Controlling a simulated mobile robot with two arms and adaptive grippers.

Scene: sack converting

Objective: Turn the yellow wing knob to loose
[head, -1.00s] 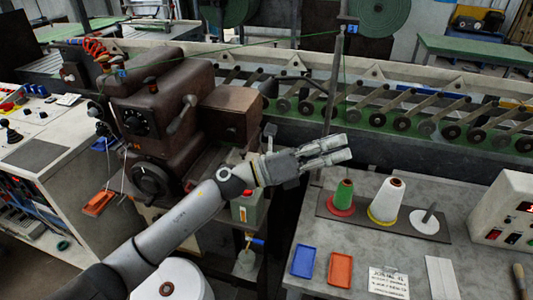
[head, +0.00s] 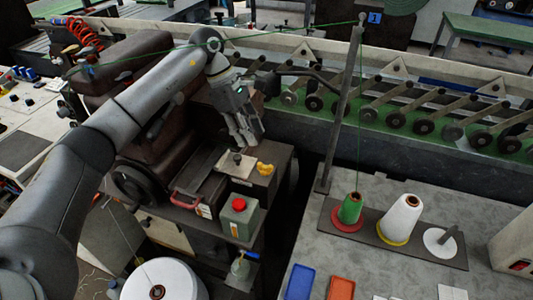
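The yellow wing knob (head: 265,169) sits on the end of a dark block beside the brown machine head, near the middle of the head view. A metal plate with a small post (head: 236,160) lies just left of it. My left gripper (head: 247,142) points down above and slightly left of the knob, apart from it. Its fingers look spread with nothing between them. My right gripper is not in view.
A green box with a red button (head: 239,204) and a red handle (head: 187,203) are below the knob. A metal post (head: 343,110) stands to the right. A grey table (head: 375,272) holds a green cone (head: 350,208) and a white cone (head: 401,220).

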